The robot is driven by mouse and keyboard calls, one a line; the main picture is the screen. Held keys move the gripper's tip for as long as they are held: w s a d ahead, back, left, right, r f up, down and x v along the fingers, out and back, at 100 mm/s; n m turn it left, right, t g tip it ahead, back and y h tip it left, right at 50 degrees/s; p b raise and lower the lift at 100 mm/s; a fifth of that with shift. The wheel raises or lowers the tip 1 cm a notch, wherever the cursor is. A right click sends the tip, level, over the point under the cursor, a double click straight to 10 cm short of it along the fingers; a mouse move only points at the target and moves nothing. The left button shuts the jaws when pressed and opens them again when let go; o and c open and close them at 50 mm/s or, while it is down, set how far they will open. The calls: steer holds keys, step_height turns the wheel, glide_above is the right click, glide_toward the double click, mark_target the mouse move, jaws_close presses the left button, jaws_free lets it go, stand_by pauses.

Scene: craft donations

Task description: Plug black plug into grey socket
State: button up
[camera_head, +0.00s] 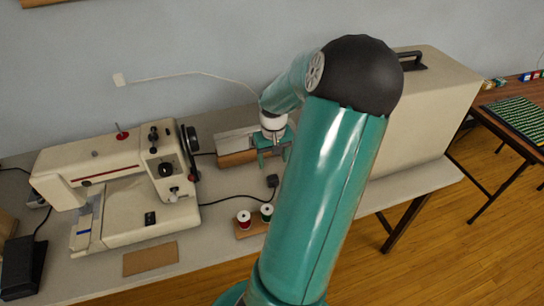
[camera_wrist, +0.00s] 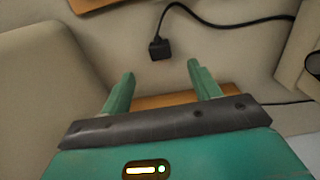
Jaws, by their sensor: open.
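The black plug (camera_head: 272,181) lies on the grey table at the end of a black cord from the sewing machine. In the wrist view the plug (camera_wrist: 159,48) lies just beyond my fingertips, near the gap between them. My gripper (camera_head: 273,158) is open and empty; in the wrist view its two green fingers (camera_wrist: 161,72) stand apart, not touching the plug. A long grey-topped piece on a wooden base (camera_head: 237,145) lies beside and partly behind my gripper. I cannot make out a grey socket on it; my gripper covers part of it.
The cream sewing machine (camera_head: 120,185) stands left, with a black pedal (camera_head: 20,265). A large beige case (camera_head: 430,115) stands right. A white cord (camera_head: 185,75) runs from a wall plate (camera_head: 119,79).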

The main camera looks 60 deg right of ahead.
mark_target(273, 179)
steer(key=shift+d+f, duration=0.1)
steer(key=shift+f, duration=5.4)
steer(key=c, duration=1)
steer(key=shift+o, duration=0.2)
steer(key=shift+r, duration=0.2)
